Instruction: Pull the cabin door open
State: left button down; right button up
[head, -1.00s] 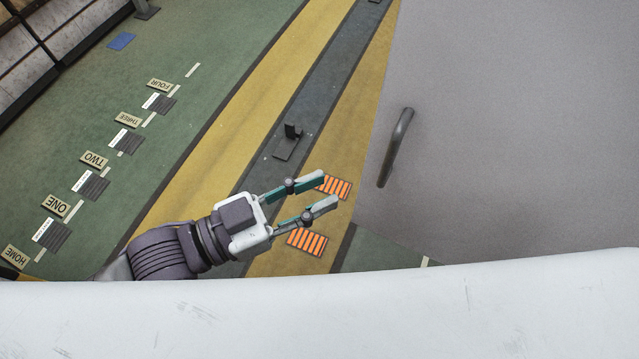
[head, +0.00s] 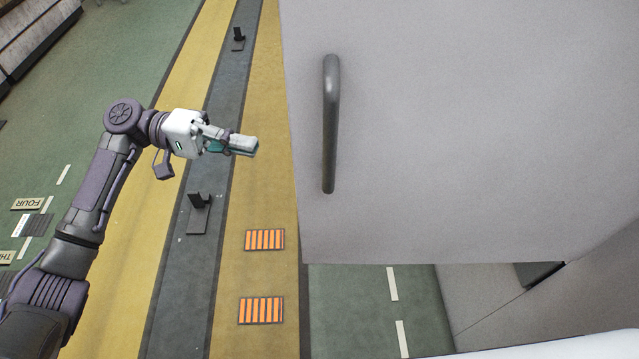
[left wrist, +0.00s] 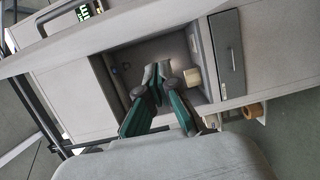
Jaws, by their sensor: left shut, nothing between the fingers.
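The cabin door (head: 450,130) is a large pale grey panel filling the upper right of the head view. Its dark grey bar handle (head: 329,125) stands near the door's left edge. My left gripper (head: 252,147) is shut and empty, to the left of the handle and apart from it. In the left wrist view the fingertips (left wrist: 157,74) are together in front of a grey unit with a recess. A dark bar handle also shows at the top left of that view, on a pale panel. My right gripper is not in view.
The floor has yellow strips with orange-striped patches (head: 264,240) and a dark grey lane with small black stands (head: 198,214). A grey wall (head: 560,300) is at the lower right. In the left wrist view a drawer front (left wrist: 228,53) is beside the recess.

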aim_at(299, 175)
pick_arm(q)
jog(key=shift+g, duration=0.4)
jog(key=s+d+p, duration=0.2)
jog(key=d, duration=0.1)
jog(key=s+d+p, duration=0.2)
jog(key=s+d, duration=0.1)
jog(key=s+d+r+p, duration=0.1)
jog(key=s+d+p, duration=0.1)
jog(key=d, duration=0.1)
jog(key=shift+s, duration=0.15)
jog(key=shift+f, duration=0.1)
